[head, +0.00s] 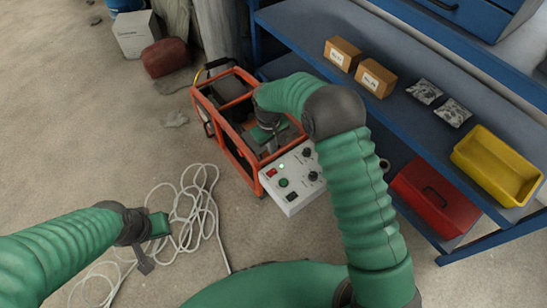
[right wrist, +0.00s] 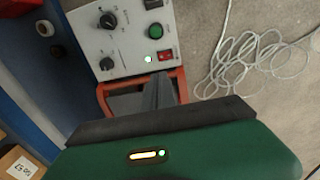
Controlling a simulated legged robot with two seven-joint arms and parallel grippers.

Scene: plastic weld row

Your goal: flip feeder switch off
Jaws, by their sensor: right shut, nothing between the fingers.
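The white control panel (head: 303,192) sits at the front end of an orange-framed machine (head: 238,155). A red rocker switch (right wrist: 165,54) is at the panel's edge closest to my right gripper, beside a lit green lamp (right wrist: 148,59). A green button (right wrist: 155,31) and a black switch (right wrist: 153,3) are further along. No label clearly names the feeder switch. My right gripper (right wrist: 164,82) is shut and empty, its fingertips just short of the red switch; contact is not clear. My left gripper (head: 150,248) is over the floor at left, its jaw gap unclear.
Two black knobs (right wrist: 108,21) are on the panel. A coiled white cable (head: 195,215) lies on the floor at left. A blue shelf (head: 410,120) at right holds boxes and a yellow bin (head: 497,165); a red box (head: 434,196) is below.

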